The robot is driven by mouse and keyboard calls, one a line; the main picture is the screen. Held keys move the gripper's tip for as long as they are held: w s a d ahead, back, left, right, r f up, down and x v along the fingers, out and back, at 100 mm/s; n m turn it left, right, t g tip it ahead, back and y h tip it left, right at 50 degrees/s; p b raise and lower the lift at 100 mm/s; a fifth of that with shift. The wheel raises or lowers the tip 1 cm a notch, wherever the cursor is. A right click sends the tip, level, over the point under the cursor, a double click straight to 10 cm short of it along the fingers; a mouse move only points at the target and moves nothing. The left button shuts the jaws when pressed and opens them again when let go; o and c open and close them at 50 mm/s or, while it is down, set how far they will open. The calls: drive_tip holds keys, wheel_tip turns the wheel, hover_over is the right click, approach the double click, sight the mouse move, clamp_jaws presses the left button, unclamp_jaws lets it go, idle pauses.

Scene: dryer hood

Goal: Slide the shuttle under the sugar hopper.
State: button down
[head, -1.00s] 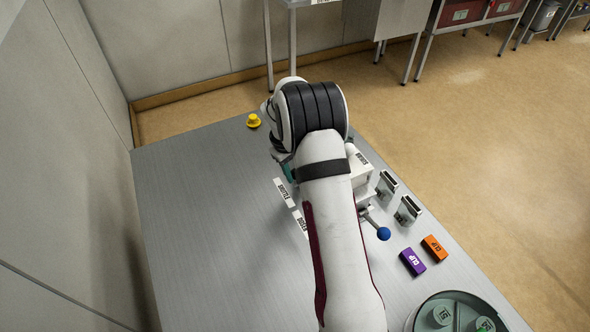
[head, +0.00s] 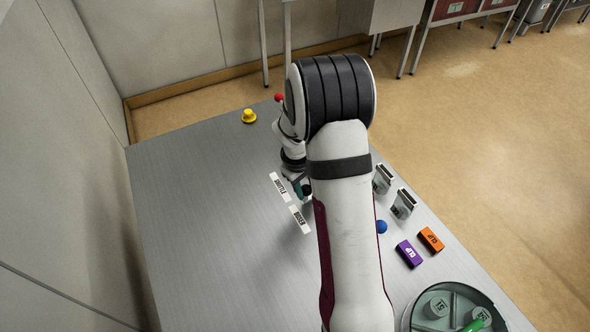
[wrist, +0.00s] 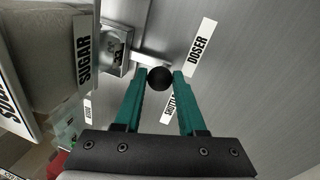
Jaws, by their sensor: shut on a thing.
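My gripper (wrist: 158,82) has its two teal fingers closed on a black ball knob (wrist: 160,78). It also shows in the head view (head: 304,192), beside the SHUTTLE label (head: 280,187). The knob sits at the end of a pale bar (wrist: 150,60), which appears to be the shuttle's handle. The bar runs to a grey metal block (wrist: 117,50) by the SUGAR label (wrist: 84,50). The sugar hopper seems to be the large pale body (wrist: 45,45) at the left of the wrist view. In the head view my arm hides the hopper and most of the shuttle.
A DOSER label (head: 299,219) lies on the steel table (head: 200,220). A blue ball (head: 381,227), purple block (head: 409,253), orange block (head: 431,239) and round tray (head: 412,318) are at the right. A yellow knob (head: 249,116) stands at the back. The table's left side is clear.

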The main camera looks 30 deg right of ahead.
drive_tip(key=shift+s, duration=1.45)
drive_tip(key=c, duration=0.5)
unclamp_jaws()
drive_tip(key=a+r, duration=0.1)
drive_tip(key=r, duration=0.4)
drive_tip(key=a+r, duration=0.1)
drive_tip(key=r, duration=0.4)
drive_tip(key=a+r, duration=0.1)
drive_tip(key=r, duration=0.4)
drive_tip(key=shift+s+r, duration=0.3)
